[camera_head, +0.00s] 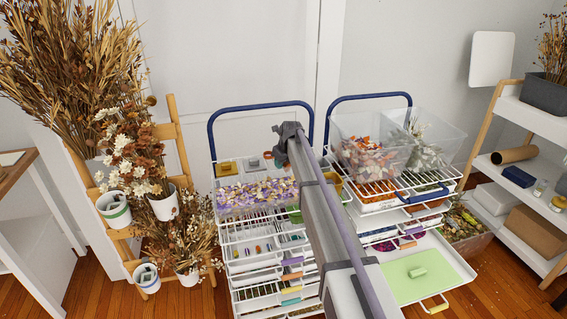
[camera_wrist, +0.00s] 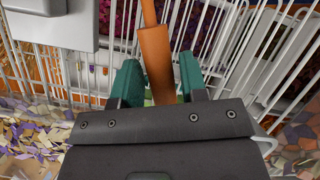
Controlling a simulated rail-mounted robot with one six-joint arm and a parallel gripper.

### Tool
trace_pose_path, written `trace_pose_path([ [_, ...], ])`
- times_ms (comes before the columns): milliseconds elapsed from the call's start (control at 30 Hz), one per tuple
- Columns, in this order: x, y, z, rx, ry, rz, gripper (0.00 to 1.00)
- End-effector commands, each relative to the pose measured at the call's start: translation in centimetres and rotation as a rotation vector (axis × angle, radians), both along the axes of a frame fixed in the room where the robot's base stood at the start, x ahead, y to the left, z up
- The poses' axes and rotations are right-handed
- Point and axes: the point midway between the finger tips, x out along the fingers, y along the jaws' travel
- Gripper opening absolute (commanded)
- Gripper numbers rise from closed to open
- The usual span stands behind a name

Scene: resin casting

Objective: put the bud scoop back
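In the wrist view, my gripper (camera_wrist: 162,85) has two teal fingers close against both sides of an orange-brown handle (camera_wrist: 157,50). I take this as the bud scoop, held by its handle. The handle widens toward the gripper and runs up between white wire rails. Its far end is out of sight, so I cannot tell what it touches. In the head view my arm crosses in front of the carts, and neither the gripper's fingertips nor the scoop can be made out there.
The left cart holds a bin of purple and cream petals (camera_head: 256,194) above several drawers. The right cart has clear bins with orange leaves (camera_head: 364,156) and grey-green foliage (camera_head: 418,145). A lower tray with a green mat (camera_head: 403,285) sticks out. Wire rails stand close around my gripper.

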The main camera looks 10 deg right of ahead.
Motion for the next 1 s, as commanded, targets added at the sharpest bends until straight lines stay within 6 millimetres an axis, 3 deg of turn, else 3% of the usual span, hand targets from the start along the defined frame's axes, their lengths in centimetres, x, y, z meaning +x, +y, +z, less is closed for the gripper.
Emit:
trace_pose_path([
  [100,0.0,0.0,0.0,0.0,0.0,0.0,0.51],
  [333,0.0,0.0,0.1,0.0,0.0,0.0,0.51],
  [467,-0.2,0.0,1.2,0.0,0.0,0.0,0.51],
  [800,-3.2,-0.7,9.3,0.0,0.0,-0.001,0.51],
  [1000,-4.3,-1.0,11.8,0.0,0.0,0.0,0.51],
])
